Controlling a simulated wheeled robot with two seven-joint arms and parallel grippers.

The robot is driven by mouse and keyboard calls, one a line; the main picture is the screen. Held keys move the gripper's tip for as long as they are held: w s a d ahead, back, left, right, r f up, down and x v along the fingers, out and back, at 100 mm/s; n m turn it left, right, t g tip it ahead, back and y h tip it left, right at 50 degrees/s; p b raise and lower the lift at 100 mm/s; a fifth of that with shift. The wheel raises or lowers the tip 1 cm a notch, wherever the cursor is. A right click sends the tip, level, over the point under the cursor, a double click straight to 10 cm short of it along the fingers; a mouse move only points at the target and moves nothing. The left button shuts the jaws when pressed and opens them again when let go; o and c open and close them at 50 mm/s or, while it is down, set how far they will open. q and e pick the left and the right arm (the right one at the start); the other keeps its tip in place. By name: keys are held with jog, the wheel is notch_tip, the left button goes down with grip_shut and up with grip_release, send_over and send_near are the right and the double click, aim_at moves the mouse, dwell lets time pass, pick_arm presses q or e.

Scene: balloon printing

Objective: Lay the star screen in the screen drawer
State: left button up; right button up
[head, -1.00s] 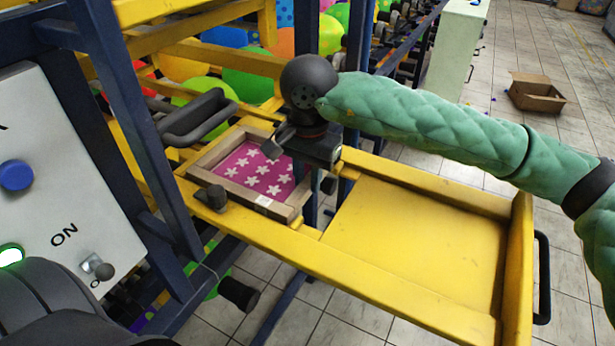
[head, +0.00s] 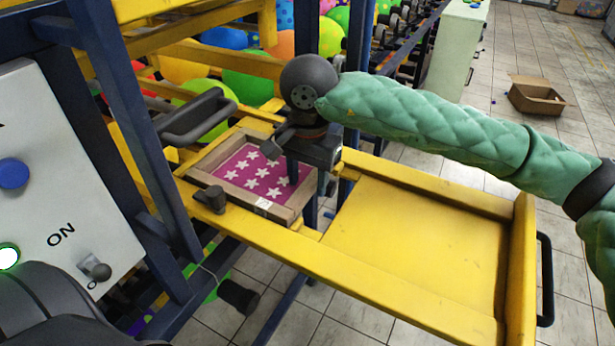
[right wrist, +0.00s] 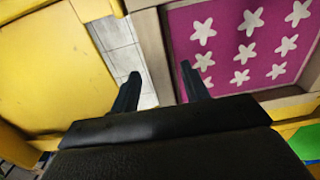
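The star screen (head: 256,202) is a wooden frame with a magenta sheet and white stars. It lies face up in the left part of the yellow drawer (head: 420,255), inside its rails, and looks roughly flat. My right gripper (head: 281,162) is over the screen's right side. In the right wrist view my right gripper (right wrist: 160,88) has its fingers apart, one over the screen (right wrist: 245,42) and one over the gap outside it, with the frame's wooden side bar between them. Whether they touch it I cannot tell. My left gripper is not in view.
A black knob (head: 214,198) stands on the drawer's near rail, and a black handle (head: 544,280) is on its right end. Blue posts (head: 130,120) and a control panel (head: 60,190) are at left. A cardboard box (head: 537,97) lies on the floor.

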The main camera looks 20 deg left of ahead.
dwell(0.3)
jog(key=shift+r, duration=0.35)
notch_tip(320, 180, up, 6)
jog(key=shift+f+b, duration=0.1)
jog(key=shift+b, duration=1.15)
jog(key=shift+r, duration=0.65)
jog(key=shift+d, duration=0.1)
